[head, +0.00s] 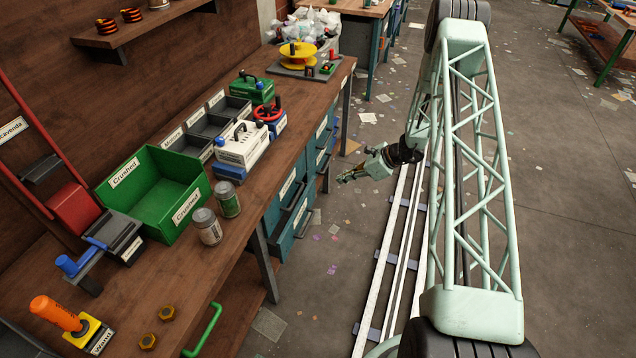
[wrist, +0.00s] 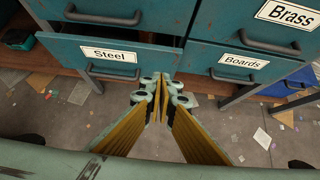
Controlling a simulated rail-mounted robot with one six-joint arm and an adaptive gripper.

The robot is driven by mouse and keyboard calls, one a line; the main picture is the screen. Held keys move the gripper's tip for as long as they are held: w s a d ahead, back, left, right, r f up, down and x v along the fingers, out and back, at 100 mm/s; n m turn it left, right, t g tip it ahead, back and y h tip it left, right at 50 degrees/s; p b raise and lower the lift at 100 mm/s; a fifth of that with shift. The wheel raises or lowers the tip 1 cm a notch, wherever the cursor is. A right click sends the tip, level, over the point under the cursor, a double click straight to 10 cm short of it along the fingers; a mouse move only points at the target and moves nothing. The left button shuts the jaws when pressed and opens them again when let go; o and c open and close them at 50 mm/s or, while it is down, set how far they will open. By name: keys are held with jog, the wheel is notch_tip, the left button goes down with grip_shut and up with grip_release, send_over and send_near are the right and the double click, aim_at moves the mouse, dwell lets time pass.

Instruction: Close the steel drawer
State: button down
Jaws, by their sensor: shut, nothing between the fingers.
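The steel drawer (wrist: 120,62) is teal with a white "Steel" label and a dark bar handle, left of centre in the wrist view. A dark gap shows above its front, so it stands partly pulled out. In the head view, a drawer standing out under the bench (head: 284,238), with its dark inside showing, appears to be the same one. My gripper (head: 345,178) is shut and empty, out in front of the drawers over the floor. In the wrist view my gripper (wrist: 160,85) points at the drawer fronts, near the steel drawer's right end; I cannot tell whether it touches.
The wooden bench (head: 262,203) carries a green crate (head: 180,215), tins and tools. A bench leg (head: 263,262) stands near the drawers. The floor by my rail is open.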

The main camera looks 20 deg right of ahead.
aim_at(310, 183)
jog(key=shift+a+f, duration=0.1)
dwell(0.3)
jog(key=shift+w+a+r+b+x, duration=0.2)
jog(key=shift+w+r+b+x, duration=0.1)
jog(key=shift+x, duration=1.8)
jog(key=shift+w+a+r+b+x, duration=0.2)
jog(key=shift+r+x, duration=0.15)
jog(key=shift+x, duration=1.75)
jog(key=shift+w+a+r+b+x, duration=0.2)
jog(key=shift+w+r+x, duration=0.1)
jog(key=shift+x, duration=1.75)
jog(key=shift+a, duration=0.1)
jog(key=shift+w+a+b, duration=0.65)
jog(key=shift+w+a, duration=0.25)
jog(key=shift+w, duration=0.05)
